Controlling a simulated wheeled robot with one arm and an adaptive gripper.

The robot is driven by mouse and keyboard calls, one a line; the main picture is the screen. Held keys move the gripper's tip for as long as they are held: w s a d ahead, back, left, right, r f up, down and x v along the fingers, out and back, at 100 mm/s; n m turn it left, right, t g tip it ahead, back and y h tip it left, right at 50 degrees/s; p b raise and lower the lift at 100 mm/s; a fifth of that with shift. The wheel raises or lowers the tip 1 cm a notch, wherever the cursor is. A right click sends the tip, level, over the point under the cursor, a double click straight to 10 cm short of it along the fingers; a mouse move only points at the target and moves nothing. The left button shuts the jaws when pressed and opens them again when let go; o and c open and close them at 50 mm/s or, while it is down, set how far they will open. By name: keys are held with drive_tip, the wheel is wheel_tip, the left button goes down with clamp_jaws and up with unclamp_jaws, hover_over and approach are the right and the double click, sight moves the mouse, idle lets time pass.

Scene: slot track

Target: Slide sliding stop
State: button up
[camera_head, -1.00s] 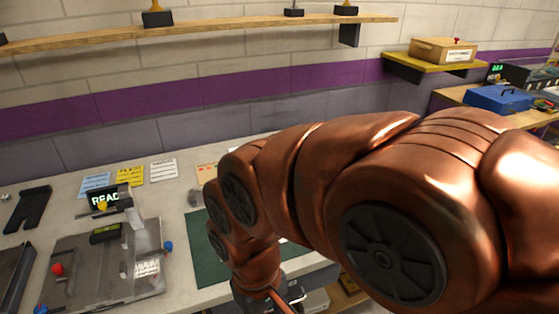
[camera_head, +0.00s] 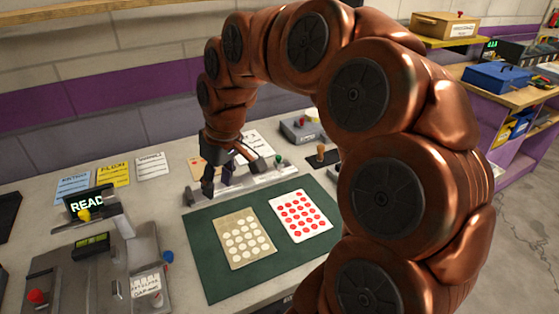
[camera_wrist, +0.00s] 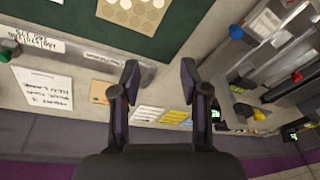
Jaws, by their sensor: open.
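A pale grey slotted track (camera_head: 262,182) lies along the back edge of a green mat. It also shows in the wrist view (camera_wrist: 95,60), running in from the left. A small green knob (camera_head: 279,160) stands at the track's right part, and I take it to be on the sliding stop. A green bit also shows at the far left of the wrist view (camera_wrist: 5,55). My gripper (camera_head: 218,184) is open, pointing down over the track's left part, left of the green knob. In the wrist view the space between its fingers (camera_wrist: 159,70) looks empty, and the track's end is beside the left finger.
The green mat (camera_head: 205,250) holds a tan card (camera_head: 245,238) with pale dots and a white card (camera_head: 300,215) with red dots. A grey device (camera_head: 100,270) with a READ display stands at left. A wooden peg (camera_head: 320,153) and a grey box (camera_head: 303,129) stand right of the track.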

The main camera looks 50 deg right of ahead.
drive_tip(key=w+d+f+m+t+b, duration=0.15)
drive_tip(key=w+d, duration=0.35)
drive_tip(key=d, duration=0.8)
drive_tip(key=h+b, duration=0.1)
drive_tip(key=b, duration=0.1)
approach(279, 157)
drive_tip(key=f, duration=0.2)
drive_tip(key=shift+m+t, duration=0.35)
drive_tip(key=shift+t, duration=0.2)
drive_tip(key=shift+p+x, duration=0.65)
drive_tip(key=shift+x, duration=2.9)
clamp_jaws()
